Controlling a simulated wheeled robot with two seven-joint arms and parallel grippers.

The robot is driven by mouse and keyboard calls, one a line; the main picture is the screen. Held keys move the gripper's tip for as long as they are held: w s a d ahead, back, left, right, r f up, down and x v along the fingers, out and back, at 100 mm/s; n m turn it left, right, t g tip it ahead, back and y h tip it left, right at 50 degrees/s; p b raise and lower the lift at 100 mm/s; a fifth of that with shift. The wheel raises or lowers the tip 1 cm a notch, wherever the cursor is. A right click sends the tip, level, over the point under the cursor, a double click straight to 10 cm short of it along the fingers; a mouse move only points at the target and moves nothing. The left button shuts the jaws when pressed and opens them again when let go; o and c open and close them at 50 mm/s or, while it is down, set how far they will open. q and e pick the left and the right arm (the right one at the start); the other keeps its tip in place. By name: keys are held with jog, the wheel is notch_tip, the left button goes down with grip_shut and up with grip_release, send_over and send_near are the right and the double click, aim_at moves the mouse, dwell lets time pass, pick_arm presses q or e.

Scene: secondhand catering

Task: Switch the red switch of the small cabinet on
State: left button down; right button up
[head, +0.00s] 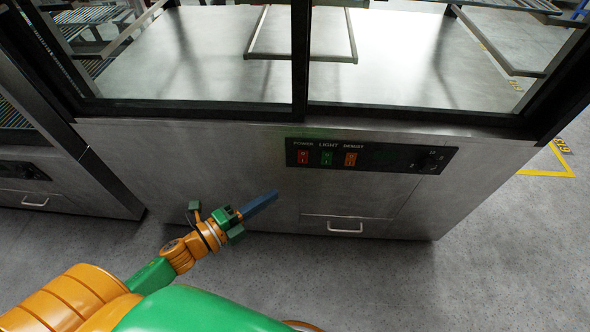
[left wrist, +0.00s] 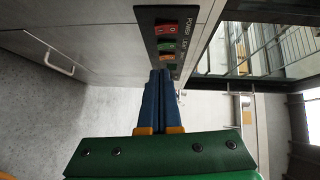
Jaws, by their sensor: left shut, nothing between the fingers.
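The small cabinet (head: 220,165) is a grey metal case with a glass upper part. On its front is a black control panel (head: 400,160) with a red switch (head: 303,158) under the word POWER. A green and an orange switch sit to its right. In the left wrist view the red switch (left wrist: 166,28) is at the top of the panel, beyond the fingertips. My left gripper (head: 275,194) is shut and empty, its blue fingers below and left of the red switch, apparently apart from it. It also shows in the left wrist view (left wrist: 161,72). My right gripper is not in view.
A drawer-like door with a handle (head: 345,229) is below the panel. Another metal cabinet (head: 60,180) stands at the left. The grey floor (head: 420,285) in front is clear. A yellow floor marking (head: 560,165) lies at the right.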

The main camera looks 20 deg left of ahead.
pick_arm(q)
jog(key=b, duration=0.1)
send_near(307, 162)
jog(key=w+d, duration=0.1)
jog(key=d, duration=0.3)
jog(key=w, duration=0.1)
jog(key=w+b, duration=0.1)
jog(key=w+a, duration=0.1)
jog(key=w, duration=0.1)
jog(key=shift+a+f, duration=0.1)
jog(key=shift+f, duration=0.25)
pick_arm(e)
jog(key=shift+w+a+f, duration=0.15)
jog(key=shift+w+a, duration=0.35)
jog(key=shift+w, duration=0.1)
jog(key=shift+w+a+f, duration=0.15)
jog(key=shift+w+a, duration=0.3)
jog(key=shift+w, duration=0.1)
